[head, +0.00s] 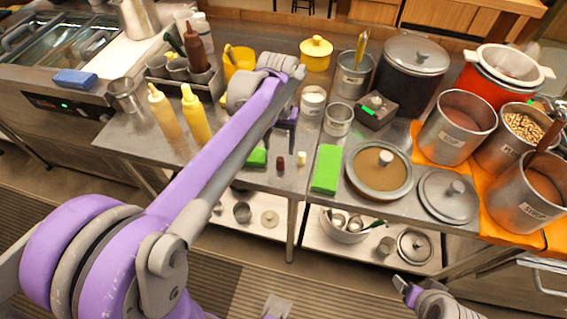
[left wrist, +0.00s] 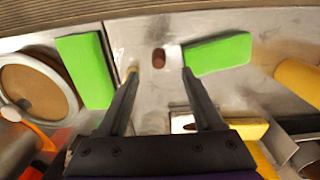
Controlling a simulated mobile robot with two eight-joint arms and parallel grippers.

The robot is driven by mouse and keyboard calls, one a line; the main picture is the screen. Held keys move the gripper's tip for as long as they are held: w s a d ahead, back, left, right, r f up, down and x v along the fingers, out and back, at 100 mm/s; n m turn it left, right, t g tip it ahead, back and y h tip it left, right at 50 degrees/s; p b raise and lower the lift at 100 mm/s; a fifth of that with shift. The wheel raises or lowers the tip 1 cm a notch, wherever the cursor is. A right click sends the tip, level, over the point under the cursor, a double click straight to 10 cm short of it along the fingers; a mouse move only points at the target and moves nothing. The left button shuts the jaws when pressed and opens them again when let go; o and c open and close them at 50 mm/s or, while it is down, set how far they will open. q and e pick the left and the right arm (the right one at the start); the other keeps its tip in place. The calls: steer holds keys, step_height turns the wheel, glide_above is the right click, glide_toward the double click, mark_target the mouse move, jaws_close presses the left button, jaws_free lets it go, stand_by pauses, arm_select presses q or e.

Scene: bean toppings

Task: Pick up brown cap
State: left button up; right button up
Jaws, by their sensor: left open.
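The small brown cap (head: 280,163) stands on the metal counter near its front edge. It also shows in the left wrist view (left wrist: 158,58), in line with the gap between my fingers and just beyond their tips. A pale yellow cap (head: 301,158) stands just right of it; in the left wrist view it is partly hidden by a fingertip. My left gripper (left wrist: 160,76) is open with nothing held, over the counter behind the caps. In the head view my left gripper (head: 287,130) is partly hidden by its arm. My right gripper (head: 409,291) is at the bottom; its jaws are unclear.
Green pads (head: 326,168) and (head: 257,157) lie on either side of the caps. A round pan (head: 355,183) and grey lid (head: 448,195) lie to the right. Yellow bottles (head: 195,118) stand left. Metal cans (head: 338,122) stand behind. The counter around the caps is mostly bare.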

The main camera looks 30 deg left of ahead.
mark_target(280, 158)
arm_select(q)
step_height(280, 158, down, 7)
steer(key=shift+w+d+r, duration=0.1)
stand_by(0.3)
steer(key=c, duration=1)
